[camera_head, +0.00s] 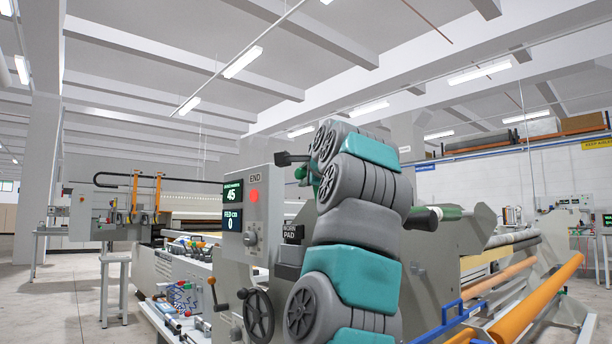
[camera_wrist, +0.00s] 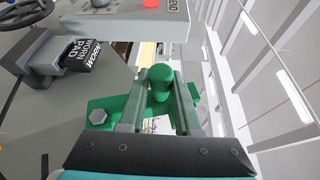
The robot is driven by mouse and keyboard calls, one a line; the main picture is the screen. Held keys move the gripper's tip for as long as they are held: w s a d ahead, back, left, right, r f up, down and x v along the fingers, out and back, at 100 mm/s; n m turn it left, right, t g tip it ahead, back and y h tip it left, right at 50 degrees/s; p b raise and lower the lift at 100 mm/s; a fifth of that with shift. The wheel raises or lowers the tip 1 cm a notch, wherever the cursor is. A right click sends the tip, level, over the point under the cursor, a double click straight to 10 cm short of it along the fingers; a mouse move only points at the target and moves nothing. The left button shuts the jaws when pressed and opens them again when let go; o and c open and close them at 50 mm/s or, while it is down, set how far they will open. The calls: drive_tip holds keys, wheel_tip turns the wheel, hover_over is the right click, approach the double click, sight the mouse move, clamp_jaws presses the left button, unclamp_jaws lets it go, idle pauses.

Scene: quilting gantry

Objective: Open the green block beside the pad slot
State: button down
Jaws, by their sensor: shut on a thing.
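In the wrist view, the green block (camera_wrist: 100,103) is a plate with a hex bolt on its left part and a rounded green knob (camera_wrist: 161,76) standing up from it. My gripper (camera_wrist: 160,90) has one finger on each side of the knob and is shut on it. The fingers and the dark gripper body hide part of the block. The pad slot, a grey holder with a black piece marked WORN PAD (camera_wrist: 78,58), is to the left of the block. In the head view, my arm hides most of this spot; the WORN PAD label (camera_head: 293,232) shows left of the arm.
A grey control panel (camera_head: 248,215) with displays, a red button and a dial stands left of my arm. A dark handwheel (camera_head: 258,316) is below it. Long rollers, one of them orange (camera_head: 535,298), and a blue rail extend at the right. Open floor lies at the far left.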

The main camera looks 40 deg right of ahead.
drive_tip(key=shift+a+r, duration=0.35)
drive_tip(key=shift+r, duration=0.15)
drive_tip(key=c, duration=0.9)
unclamp_jaws()
drive_tip(key=shift+w, duration=0.1)
drive_tip(key=o, duration=0.3)
drive_tip(key=shift+f, duration=0.2)
drive_tip(key=shift+d+f, duration=0.1)
drive_tip(key=shift+s+f+b, duration=0.1)
drive_tip(key=shift+s+b, duration=0.2)
drive_tip(key=shift+s, duration=0.1)
drive_tip(key=b+v, duration=0.1)
drive_tip(key=v, duration=0.6)
drive_tip(key=shift+b, duration=0.3)
drive_tip(key=shift+w+a, duration=0.1)
drive_tip(key=shift+a, duration=0.1)
